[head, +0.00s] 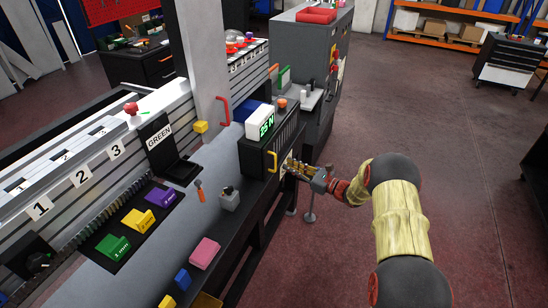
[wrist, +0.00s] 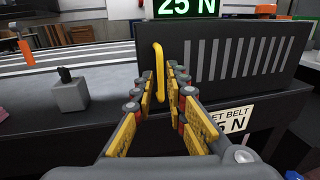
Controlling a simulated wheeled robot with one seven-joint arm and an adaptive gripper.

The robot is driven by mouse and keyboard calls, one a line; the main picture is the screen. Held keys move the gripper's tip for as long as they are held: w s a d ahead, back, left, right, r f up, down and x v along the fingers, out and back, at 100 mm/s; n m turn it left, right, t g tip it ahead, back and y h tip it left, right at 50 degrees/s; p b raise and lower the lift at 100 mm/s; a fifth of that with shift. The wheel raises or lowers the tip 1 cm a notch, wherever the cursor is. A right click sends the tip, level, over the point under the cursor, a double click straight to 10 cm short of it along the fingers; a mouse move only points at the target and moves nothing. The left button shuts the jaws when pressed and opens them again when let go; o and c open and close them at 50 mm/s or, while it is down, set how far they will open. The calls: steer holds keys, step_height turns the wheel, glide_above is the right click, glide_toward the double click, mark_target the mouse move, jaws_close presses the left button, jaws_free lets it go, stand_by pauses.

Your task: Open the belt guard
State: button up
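The belt guard is a dark, slotted panel (wrist: 225,57) on the front of a dark box, below a green "25 N" display (wrist: 187,7). In the head view the box (head: 254,157) stands at the table's right end. A yellow upright handle (wrist: 158,72) is on the guard's left part; it also shows in the head view (head: 272,161). The guard looks closed. My gripper (wrist: 160,82) is open, with one finger on each side of the handle in the wrist picture. I cannot tell whether the handle is within the fingers' reach or whether they touch it.
A sign (wrist: 237,122) below the guard reads "BELT" and "N", partly hidden by my gripper. A grey block with a black knob (wrist: 69,92) stands left of the guard. A red handle (head: 223,111) and coloured blocks, including a pink one (head: 204,252), are along the table.

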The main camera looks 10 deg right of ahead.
mark_target(276, 160)
steer(key=b+x, duration=0.1)
steer(key=x, duration=0.6)
steer(key=shift+w+a+b, duration=0.2)
steer(key=shift+w+b, duration=0.05)
steer(key=shift+b, duration=0.15)
jaws_close()
steer(key=shift+f, duration=0.1)
stand_by(0.3)
